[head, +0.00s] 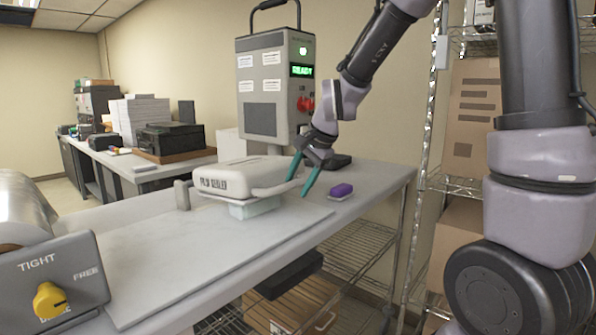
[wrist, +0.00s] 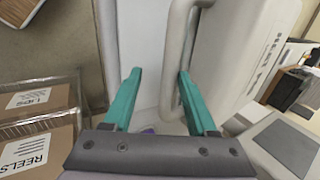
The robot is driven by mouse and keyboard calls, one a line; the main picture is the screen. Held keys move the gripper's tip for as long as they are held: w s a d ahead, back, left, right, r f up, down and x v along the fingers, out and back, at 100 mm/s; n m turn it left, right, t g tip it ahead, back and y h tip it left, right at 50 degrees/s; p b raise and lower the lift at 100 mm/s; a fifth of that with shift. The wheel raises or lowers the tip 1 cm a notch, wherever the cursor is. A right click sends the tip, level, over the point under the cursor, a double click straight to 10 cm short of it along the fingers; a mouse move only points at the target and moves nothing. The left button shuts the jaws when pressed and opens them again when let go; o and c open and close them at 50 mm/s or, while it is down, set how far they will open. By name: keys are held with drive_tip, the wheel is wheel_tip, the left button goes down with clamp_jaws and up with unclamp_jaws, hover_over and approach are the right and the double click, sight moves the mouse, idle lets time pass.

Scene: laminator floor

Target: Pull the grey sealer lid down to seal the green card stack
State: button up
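The sealer lid (head: 225,177), a pale grey slab lettered as a sealer, sits on the bench in the head view, over a pale greenish block (head: 253,208). I cannot tell whether that block is the card stack or part of the sealer, nor how far the lid is lowered. A curved pale handle (head: 272,192) sticks out from the lid's right side. My gripper (head: 297,188) has its teal fingers apart at the handle's right end. In the wrist view my gripper (wrist: 159,72) is open, with the pale handle bar (wrist: 173,85) between or just beyond the fingers; contact is unclear.
A grey control box (head: 274,85) reading READY stands behind the sealer. A purple block (head: 341,190) lies right of my gripper. A yellow knob (head: 49,301) marked TIGHT/FREE is at front left. Wire shelves with cartons (head: 471,120) stand right. The front bench mat (head: 165,262) is clear.

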drive_tip(key=shift+s+r, duration=0.1)
idle(0.3)
drive_tip(key=s+d+r, duration=0.4)
drive_tip(key=s+d, duration=0.4)
drive_tip(key=shift+d, duration=0.15)
idle(1.0)
drive_tip(key=shift+r, duration=0.1)
drive_tip(key=v, duration=1)
drive_tip(key=shift+r, duration=0.35)
drive_tip(key=shift+s+d, duration=0.1)
drive_tip(key=shift+s, duration=0.05)
